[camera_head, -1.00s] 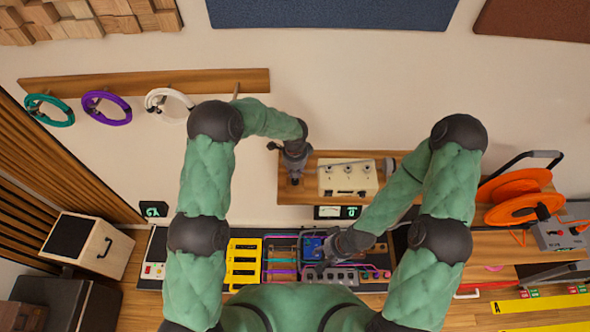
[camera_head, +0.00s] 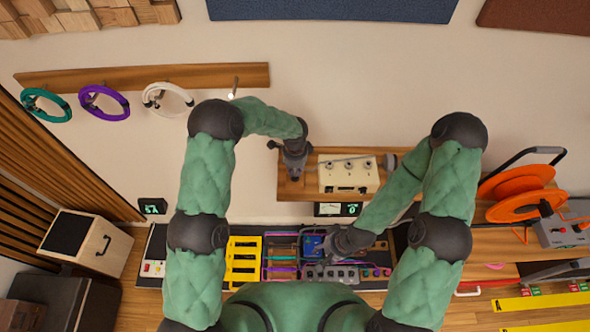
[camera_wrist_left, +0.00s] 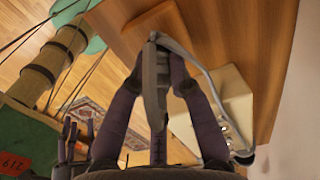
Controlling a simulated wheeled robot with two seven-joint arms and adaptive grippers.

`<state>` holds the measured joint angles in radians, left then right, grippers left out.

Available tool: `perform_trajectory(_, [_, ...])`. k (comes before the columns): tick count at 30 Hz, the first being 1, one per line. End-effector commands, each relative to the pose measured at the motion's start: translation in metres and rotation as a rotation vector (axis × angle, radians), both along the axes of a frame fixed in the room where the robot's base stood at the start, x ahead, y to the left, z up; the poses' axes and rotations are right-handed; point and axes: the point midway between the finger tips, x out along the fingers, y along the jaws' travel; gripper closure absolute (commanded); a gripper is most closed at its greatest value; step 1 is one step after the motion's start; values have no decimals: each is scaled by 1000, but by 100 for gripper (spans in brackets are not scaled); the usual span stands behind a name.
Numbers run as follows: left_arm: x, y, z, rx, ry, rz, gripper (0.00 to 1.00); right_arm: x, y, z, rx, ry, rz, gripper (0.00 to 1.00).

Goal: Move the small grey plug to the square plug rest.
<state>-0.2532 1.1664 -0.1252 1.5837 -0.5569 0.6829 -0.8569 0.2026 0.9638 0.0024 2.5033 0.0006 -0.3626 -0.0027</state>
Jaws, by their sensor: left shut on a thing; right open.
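My left gripper (camera_head: 293,168) is at the left end of the wall shelf (camera_head: 287,190). In the left wrist view its dark fingers (camera_wrist_left: 160,85) are shut on the small grey plug (camera_wrist_left: 153,75), and a grey cable curves from its top to the right. A brown wooden pad (camera_wrist_left: 145,25) shows just beyond the plug, perhaps the square plug rest; I cannot tell if they touch. In the head view, the gripper hides most of the plug. My right gripper (camera_head: 325,245) is open over the pedalboard, its fingers partly hidden.
A cream box (camera_head: 349,177) with knobs stands on the shelf, right of my left gripper. Pedals, including a yellow one (camera_head: 243,262) and a blue one (camera_head: 312,245), crowd the board below. An orange cable reel (camera_head: 520,190) stands at the right. Cable coils (camera_head: 103,103) hang at the left.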

Motion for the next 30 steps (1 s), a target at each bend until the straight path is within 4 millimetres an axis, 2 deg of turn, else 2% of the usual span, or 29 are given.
perform_trajectory(1, [0,0,0,0,0,0,74,0,0,0,0,0,0,54])
perform_trajectory(3, [0,0,0,0,0,0,55,0,0,0,0,0,0,54])
perform_trajectory(4, [0,0,0,0,0,0,52,0,0,0,0,0,0,54])
perform_trajectory(13, [0,0,0,0,0,0,52,0,0,0,0,0,0,54])
perform_trajectory(17, [1,0,8,-1,-2,1,52,0,0,0,0,0,0,54])
perform_trajectory(20, [1,0,22,0,-3,1,52,0,0,0,0,0,0,54])
perform_trajectory(30, [1,0,87,-1,-3,0,52,0,0,0,0,0,0,54])
